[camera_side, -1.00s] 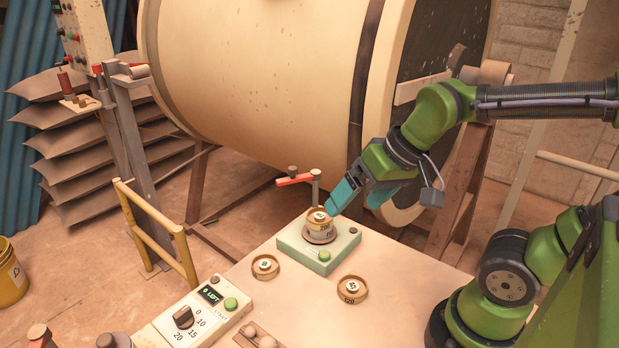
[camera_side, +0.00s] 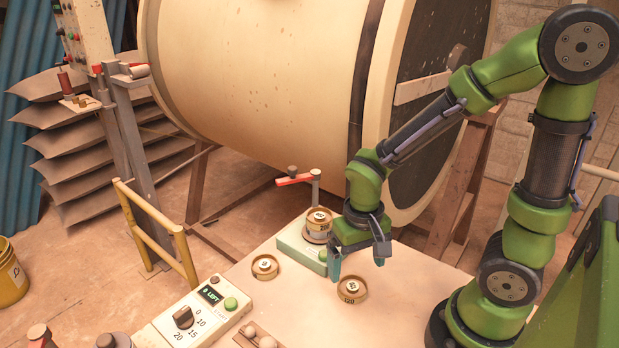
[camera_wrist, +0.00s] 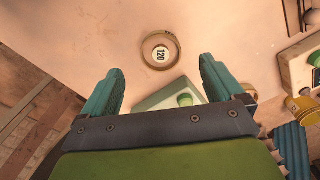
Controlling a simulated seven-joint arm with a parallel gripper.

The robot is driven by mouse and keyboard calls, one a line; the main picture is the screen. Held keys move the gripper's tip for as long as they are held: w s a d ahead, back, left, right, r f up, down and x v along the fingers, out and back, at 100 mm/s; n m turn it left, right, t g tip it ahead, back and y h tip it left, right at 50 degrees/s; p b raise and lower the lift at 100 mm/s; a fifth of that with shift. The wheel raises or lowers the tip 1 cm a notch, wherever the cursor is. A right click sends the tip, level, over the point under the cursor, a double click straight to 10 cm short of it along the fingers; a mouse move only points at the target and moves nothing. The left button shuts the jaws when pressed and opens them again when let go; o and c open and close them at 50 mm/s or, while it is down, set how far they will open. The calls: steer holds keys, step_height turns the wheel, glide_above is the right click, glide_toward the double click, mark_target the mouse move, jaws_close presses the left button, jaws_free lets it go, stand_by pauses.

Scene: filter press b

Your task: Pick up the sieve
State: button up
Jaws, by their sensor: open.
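A round brass sieve (camera_side: 352,291) marked 120 lies on the table in the side view. In the wrist view the sieve (camera_wrist: 160,52) is ahead, between the lines of my two fingers. My gripper (camera_side: 357,264) points down above and just behind it, with its teal fingers apart and nothing between them. The fingers also show in the wrist view (camera_wrist: 162,68). A second small sieve (camera_side: 265,267) lies to the left on the table. A stack of sieves (camera_side: 318,225) stands on the pale green base, partly beside my gripper.
The pale green base (camera_side: 292,244) with its green button is close left of my gripper. A control box (camera_side: 190,318) with a dial stands at the table's front left. A red-handled lever (camera_side: 294,180) and the large drum (camera_side: 260,70) are behind. The table right of the sieve is clear.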

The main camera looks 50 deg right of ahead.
mark_target(353, 286)
steer(key=shift+w+d+f, duration=0.1)
steer(key=shift+w+f, duration=0.05)
steer(key=shift+f, duration=1.5)
steer(key=shift+w+d+f, duration=0.1)
steer(key=shift+w+f, duration=0.05)
steer(key=shift+f, duration=1.45)
steer(key=c, duration=1.2)
